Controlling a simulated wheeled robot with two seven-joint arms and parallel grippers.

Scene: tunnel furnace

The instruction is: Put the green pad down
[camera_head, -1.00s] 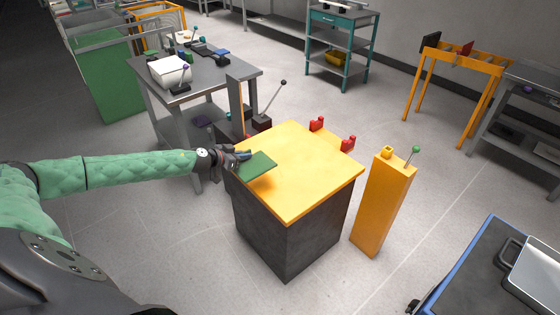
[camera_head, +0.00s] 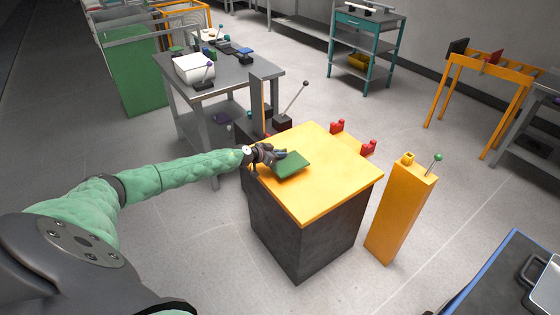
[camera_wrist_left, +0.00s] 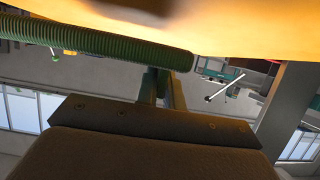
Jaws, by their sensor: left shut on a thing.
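The green pad (camera_head: 290,165) is a flat square plate over the left part of the yellow top (camera_head: 320,183) of a dark block. My left gripper (camera_head: 276,156) is shut on the pad's left edge. In the left wrist view, the pad (camera_wrist_left: 90,38) shows edge-on as a ridged green band, with the fingers (camera_wrist_left: 160,87) at its edge. The yellow surface (camera_wrist_left: 200,20) lies close by the pad there; whether they touch I cannot tell. My right gripper is not in view.
Two red clamps (camera_head: 353,137) stand at the block's far edge. A yellow post (camera_head: 399,213) with a green-knobbed lever is to its right. A grey bench (camera_head: 240,75) with a white box stands behind left. Much of the yellow top is bare.

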